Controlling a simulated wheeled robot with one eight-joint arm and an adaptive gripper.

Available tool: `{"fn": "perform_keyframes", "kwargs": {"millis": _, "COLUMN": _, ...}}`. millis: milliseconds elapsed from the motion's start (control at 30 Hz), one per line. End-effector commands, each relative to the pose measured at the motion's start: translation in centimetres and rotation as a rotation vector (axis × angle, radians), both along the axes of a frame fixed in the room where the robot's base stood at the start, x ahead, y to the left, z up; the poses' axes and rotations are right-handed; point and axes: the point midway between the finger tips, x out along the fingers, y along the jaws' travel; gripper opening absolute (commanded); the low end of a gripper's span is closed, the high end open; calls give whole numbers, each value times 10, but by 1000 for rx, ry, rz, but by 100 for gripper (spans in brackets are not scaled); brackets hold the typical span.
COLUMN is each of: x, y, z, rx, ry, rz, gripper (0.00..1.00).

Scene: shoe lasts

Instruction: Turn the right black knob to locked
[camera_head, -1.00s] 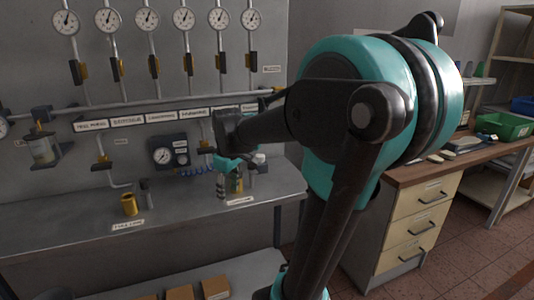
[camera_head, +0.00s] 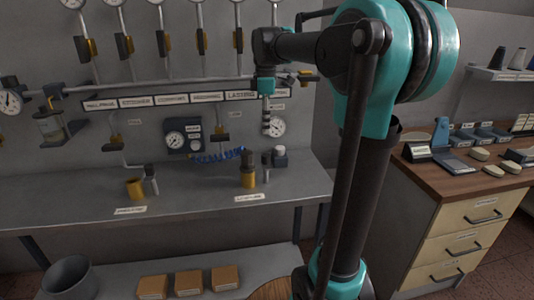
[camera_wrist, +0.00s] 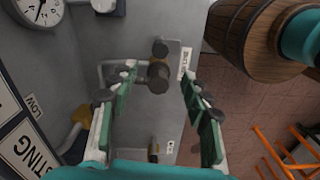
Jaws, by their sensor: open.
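The right black knob (camera_head: 248,158) stands upright on a brass base on the grey bench (camera_head: 200,192), behind a small white label (camera_head: 250,198). Its dark round top (camera_wrist: 158,79) also shows in the wrist view between my fingertips, well below them. My gripper (camera_head: 267,122) is open and empty, pointing down in the air above the bench, apart from the knob. In the wrist view, both fingers of my gripper (camera_wrist: 159,78) are spread wide. The label text and the knob's turned position are too small to read.
A gauge (camera_head: 277,127) and pipe (camera_head: 180,87) are on the wall behind. The bench between the fittings is clear.

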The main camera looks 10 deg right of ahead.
Motion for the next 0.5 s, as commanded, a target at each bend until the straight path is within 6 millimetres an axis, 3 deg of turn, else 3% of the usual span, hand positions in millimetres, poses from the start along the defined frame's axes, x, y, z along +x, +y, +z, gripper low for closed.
{"fn": "perform_keyframes", "kwargs": {"millis": 300, "x": 0, "y": 0, "z": -64, "rx": 0, "ry": 0, "rz": -1, "gripper": 48}}
{"fn": "perform_keyframes", "kwargs": {"millis": 500, "x": 0, "y": 0, "z": -97, "rx": 0, "ry": 0, "rz": -1, "gripper": 48}}
